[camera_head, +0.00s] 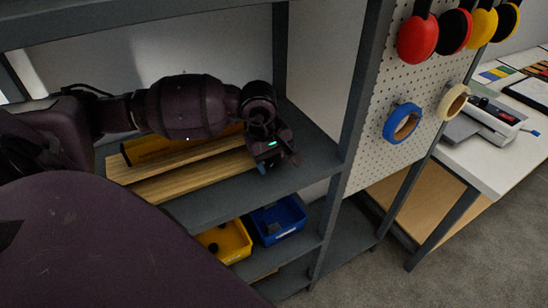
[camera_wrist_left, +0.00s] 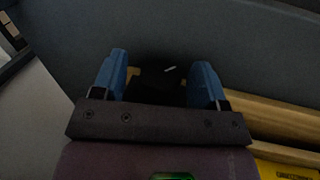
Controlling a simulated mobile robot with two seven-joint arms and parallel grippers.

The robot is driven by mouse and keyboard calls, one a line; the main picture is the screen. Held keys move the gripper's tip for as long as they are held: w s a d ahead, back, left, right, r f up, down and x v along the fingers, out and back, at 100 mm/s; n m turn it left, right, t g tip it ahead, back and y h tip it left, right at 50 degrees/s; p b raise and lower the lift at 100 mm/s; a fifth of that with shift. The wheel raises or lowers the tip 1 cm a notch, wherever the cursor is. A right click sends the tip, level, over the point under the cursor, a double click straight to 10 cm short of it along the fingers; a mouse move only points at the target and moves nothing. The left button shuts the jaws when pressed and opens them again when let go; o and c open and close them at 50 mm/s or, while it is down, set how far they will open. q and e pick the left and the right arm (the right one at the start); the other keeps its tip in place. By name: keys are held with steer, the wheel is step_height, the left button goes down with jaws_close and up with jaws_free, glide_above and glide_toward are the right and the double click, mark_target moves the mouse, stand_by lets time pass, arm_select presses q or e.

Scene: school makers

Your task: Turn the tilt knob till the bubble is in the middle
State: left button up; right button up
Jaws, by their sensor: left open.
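My left gripper (camera_head: 282,162) reaches over the right end of the wooden planks on the grey shelf. In the left wrist view its two blue fingers (camera_wrist_left: 160,64) are apart. A dark block or knob with a small white mark (camera_wrist_left: 158,88) shows between the fingers; I cannot tell whether they touch it. A yellow body with a dark side (camera_head: 150,148) lies along the planks, mostly behind my left arm. Its yellow part with dark lettering (camera_wrist_left: 285,171) shows at the lower right of the wrist view. No bubble is visible. My right gripper is not in view.
The wooden planks (camera_head: 180,181) lie along the shelf (camera_head: 215,200). A yellow bin (camera_head: 226,241) and a blue bin (camera_head: 280,219) stand on the shelf below. A grey post and a pegboard (camera_head: 362,165) with tape rolls and ear defenders are at the right.

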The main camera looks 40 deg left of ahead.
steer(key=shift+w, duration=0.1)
arm_select(q)
steer(key=shift+c, duration=0.3)
steer(key=c, duration=0.8)
steer(key=shift+w+g+y+b, duration=0.25)
steer(key=shift+g+y+b, duration=0.25)
steer(key=shift+g+b, duration=0.6)
steer(key=shift+d+g+y, duration=0.1)
steer(key=shift+g+y, duration=0.2)
steer(key=shift+g, duration=0.5)
steer(key=shift+g+b, duration=0.5)
steer(key=shift+b, duration=0.1)
steer(key=shift+g+y, duration=0.3)
steer(key=shift+g+b, duration=0.4)
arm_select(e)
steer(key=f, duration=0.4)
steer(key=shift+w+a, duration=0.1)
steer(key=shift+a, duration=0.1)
